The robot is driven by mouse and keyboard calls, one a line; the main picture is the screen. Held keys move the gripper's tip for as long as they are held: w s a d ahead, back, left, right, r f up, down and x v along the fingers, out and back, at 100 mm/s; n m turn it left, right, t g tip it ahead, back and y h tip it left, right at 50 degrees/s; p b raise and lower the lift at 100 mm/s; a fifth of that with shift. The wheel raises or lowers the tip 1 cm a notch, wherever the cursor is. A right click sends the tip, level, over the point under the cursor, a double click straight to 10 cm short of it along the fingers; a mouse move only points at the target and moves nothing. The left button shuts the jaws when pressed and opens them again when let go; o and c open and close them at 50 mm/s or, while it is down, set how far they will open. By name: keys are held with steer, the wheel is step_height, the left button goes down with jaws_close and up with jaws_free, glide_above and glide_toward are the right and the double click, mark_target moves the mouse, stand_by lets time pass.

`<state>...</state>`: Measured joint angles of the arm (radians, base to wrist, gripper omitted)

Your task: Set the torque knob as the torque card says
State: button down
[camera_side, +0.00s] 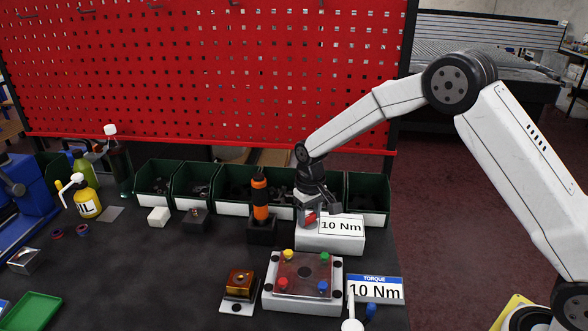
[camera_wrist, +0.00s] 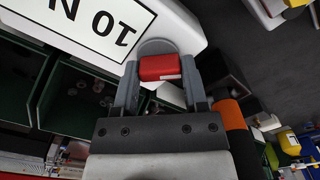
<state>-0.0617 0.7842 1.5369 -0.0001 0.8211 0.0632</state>
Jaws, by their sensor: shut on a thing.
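The torque card (camera_side: 375,290) stands at the front right of the table and reads "TORQUE 10 Nm". The white torque box (camera_side: 330,243) stands behind it, and its display (camera_side: 342,226) also reads "10 Nm". In the wrist view the display (camera_wrist: 90,22) shows upside down and partly cut off. The red knob (camera_side: 310,217) is at the left of the box's face. In the wrist view the red knob (camera_wrist: 160,68) sits between the two fingers of my gripper (camera_wrist: 160,75). My gripper (camera_side: 311,214) is shut on the knob from above.
An orange and black screwdriver (camera_side: 260,198) stands upright just left of the box. Green bins (camera_side: 235,185) line the back. A fixture plate with coloured knobs (camera_side: 303,281) and an amber block (camera_side: 240,283) lie in front. The table is clear at front left-centre.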

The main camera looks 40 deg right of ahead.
mark_target(310, 215)
steer(key=shift+c, duration=0.6)
jaws_free()
steer(key=shift+r, duration=0.2)
steer(key=shift+r, duration=3.8)
steer(key=shift+s, duration=0.15)
steer(key=s+d+f+t, duration=0.1)
steer(key=s, duration=1)
steer(key=s+d+f+t, duration=0.1)
steer(key=s+d, duration=0.1)
steer(key=s, duration=1)
steer(key=shift+t, duration=0.3)
